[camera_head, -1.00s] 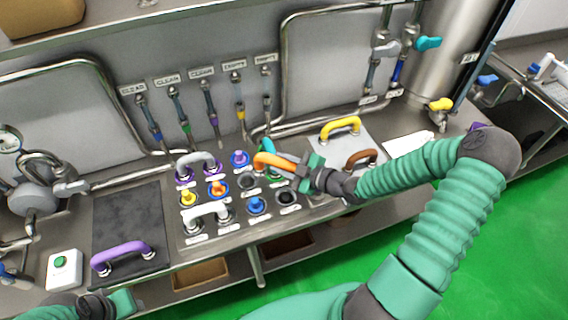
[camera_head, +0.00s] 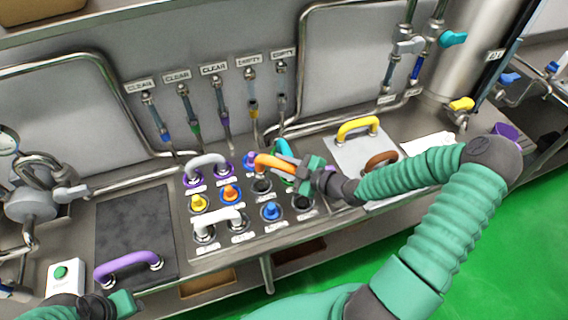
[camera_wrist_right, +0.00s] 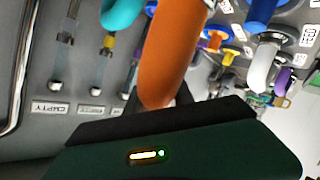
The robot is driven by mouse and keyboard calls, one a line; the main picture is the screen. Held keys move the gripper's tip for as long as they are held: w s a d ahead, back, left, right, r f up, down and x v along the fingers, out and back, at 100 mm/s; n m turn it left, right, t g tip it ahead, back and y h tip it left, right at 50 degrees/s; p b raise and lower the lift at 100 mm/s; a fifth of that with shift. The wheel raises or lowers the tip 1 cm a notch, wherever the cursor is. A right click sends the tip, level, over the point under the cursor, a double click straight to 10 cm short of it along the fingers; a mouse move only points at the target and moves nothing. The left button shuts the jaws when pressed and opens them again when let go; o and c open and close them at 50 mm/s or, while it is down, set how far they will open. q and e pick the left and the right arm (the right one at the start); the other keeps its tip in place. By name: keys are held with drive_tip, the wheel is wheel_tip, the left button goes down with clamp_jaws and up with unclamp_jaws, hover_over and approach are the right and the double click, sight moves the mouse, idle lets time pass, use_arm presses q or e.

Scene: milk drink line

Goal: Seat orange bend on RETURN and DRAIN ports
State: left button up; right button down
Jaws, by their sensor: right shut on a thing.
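The orange bend (camera_head: 272,162) is held by my right gripper (camera_head: 300,168) over the back right part of the port panel (camera_head: 185,240). Its left end is beside the purple port (camera_head: 250,161); I cannot tell whether it touches any port. In the right wrist view the orange bend (camera_wrist_right: 168,50) rises from the dark jaw (camera_wrist_right: 160,125). Orange (camera_head: 230,194), yellow (camera_head: 199,203), blue (camera_head: 271,211) and dark open ports (camera_head: 262,188) show on the panel. The port labels are too small to read. My left gripper (camera_head: 118,304) is at the lower left edge, its jaws unclear.
A grey bend (camera_head: 207,162) and a white bend (camera_head: 217,217) stand on the panel. A teal bend (camera_head: 288,150) is close behind my right gripper. A purple bend (camera_head: 128,263) lies left on a dark mat (camera_head: 130,220). Yellow (camera_head: 358,127) and brown (camera_head: 380,160) bends are to the right.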

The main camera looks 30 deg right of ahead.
wheel_tip(320, 180, down, 7)
drive_tip(key=b, duration=0.5)
drive_tip(key=shift+s+r, duration=0.1)
drive_tip(key=shift+r, duration=0.1)
drive_tip(key=shift+f, duration=0.25)
drive_tip(key=shift+a+r, duration=0.15)
drive_tip(key=c, duration=1.2)
unclamp_jaws()
drive_tip(key=shift+o, duration=0.9)
drive_tip(key=shift+s, duration=0.1)
drive_tip(key=v, duration=1.6)
drive_tip(key=shift+s, duration=0.35)
